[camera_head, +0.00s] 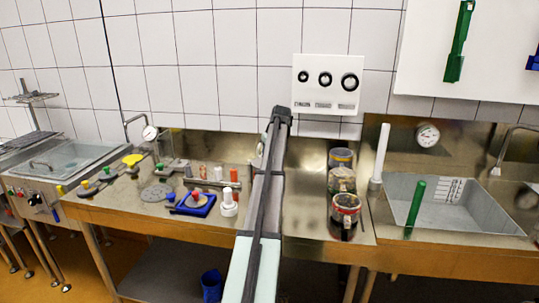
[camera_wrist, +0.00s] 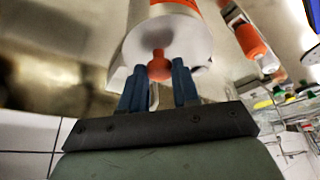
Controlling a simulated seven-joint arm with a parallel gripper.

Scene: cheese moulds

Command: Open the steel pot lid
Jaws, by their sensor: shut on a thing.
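My gripper (camera_wrist: 158,72) shows in the wrist view, with its blue fingers closed around a small red knob (camera_wrist: 157,60). The knob sits at the middle of the round end of a white cylinder (camera_wrist: 140,40) with an orange-red band. In the head view my arm reaches up over the counter, and the gripper itself is hidden behind it. I cannot clearly pick out a steel pot lid in either view. Several dark-banded cylindrical containers (camera_head: 345,208) stand in a row right of my arm. Their tops are too small to judge.
A white bottle (camera_head: 229,207), a blue tray (camera_head: 193,207) and small capped items stand left of my arm. A sink (camera_head: 465,219) lies at the right, and a water-filled basin (camera_head: 68,157) at the far left. A control panel (camera_head: 326,84) is on the tiled wall.

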